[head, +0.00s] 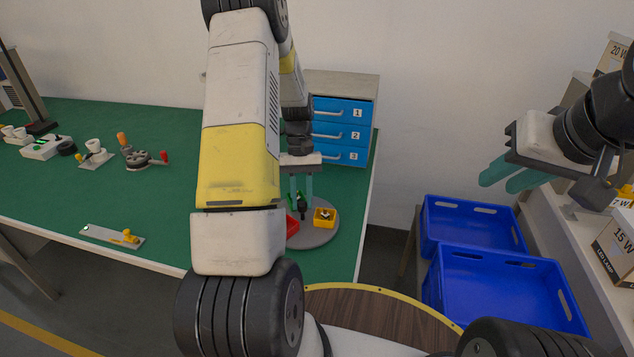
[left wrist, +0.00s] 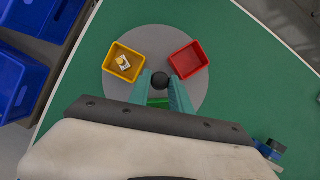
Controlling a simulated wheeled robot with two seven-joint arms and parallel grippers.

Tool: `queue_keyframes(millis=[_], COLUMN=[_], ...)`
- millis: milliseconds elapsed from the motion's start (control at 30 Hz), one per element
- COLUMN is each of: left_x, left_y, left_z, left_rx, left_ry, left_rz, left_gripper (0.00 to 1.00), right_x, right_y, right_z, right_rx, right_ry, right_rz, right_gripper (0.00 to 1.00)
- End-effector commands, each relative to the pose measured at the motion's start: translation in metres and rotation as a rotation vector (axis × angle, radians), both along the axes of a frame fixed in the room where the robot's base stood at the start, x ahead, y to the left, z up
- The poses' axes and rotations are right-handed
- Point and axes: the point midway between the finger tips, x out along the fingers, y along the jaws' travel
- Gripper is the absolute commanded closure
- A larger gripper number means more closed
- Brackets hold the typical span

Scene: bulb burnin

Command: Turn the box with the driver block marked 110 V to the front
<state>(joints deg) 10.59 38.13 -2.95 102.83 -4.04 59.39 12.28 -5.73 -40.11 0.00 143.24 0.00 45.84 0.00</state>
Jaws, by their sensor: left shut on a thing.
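A round grey turntable (head: 316,239) stands on the green table; it also shows in the left wrist view (left wrist: 155,42). It carries a yellow box (left wrist: 110,56) with a pale block (left wrist: 123,62) inside, a red box (left wrist: 187,59), and a green box (left wrist: 158,102) mostly hidden by my gripper. The block's marking is too small to read. A black knob (left wrist: 160,81) stands at the turntable's middle. My left gripper (head: 302,198) points down and is shut on this knob. In the head view the yellow box (head: 325,217) is right of it. My right gripper (head: 497,181) is open and empty, off to the right.
A blue drawer cabinet (head: 342,133) stands behind the turntable. Two blue crates (head: 505,290) are right of the table. Boxed lamps (head: 615,240) stand on a shelf at far right. Small fixtures (head: 146,158) and a metal plate (head: 105,235) lie on the table's left.

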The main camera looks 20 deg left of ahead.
Motion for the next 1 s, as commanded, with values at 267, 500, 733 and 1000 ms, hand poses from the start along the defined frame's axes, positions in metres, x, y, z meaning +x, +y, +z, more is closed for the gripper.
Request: queue_keyframes(millis=[267,500,733,1000], left_x=[0.001,0.0011,0.0012,0.0009], left_y=[-0.0012,-0.0022,-0.003,-0.0037], left_z=[0.0005,0.0006,0.0005,0.0003], left_rx=[0.0,0.001,0.0,0.0], left_ry=[-0.002,-0.002,-0.002,-0.002], left_rz=[-0.139,-0.259,-0.374,-0.508], left_gripper=[1.0,1.0,1.0,1.0], right_x=[0.0,0.0,0.0,0.0], right_y=[0.0,0.0,0.0,0.0], right_z=[0.0,0.0,0.0,0.0], right_rx=[0.0,0.0,0.0,0.0], right_ry=[0.0,0.0,0.0,0.0], right_rz=[0.0,0.0,0.0,0.0], right_gripper=[0.7,0.7,0.7,0.7])
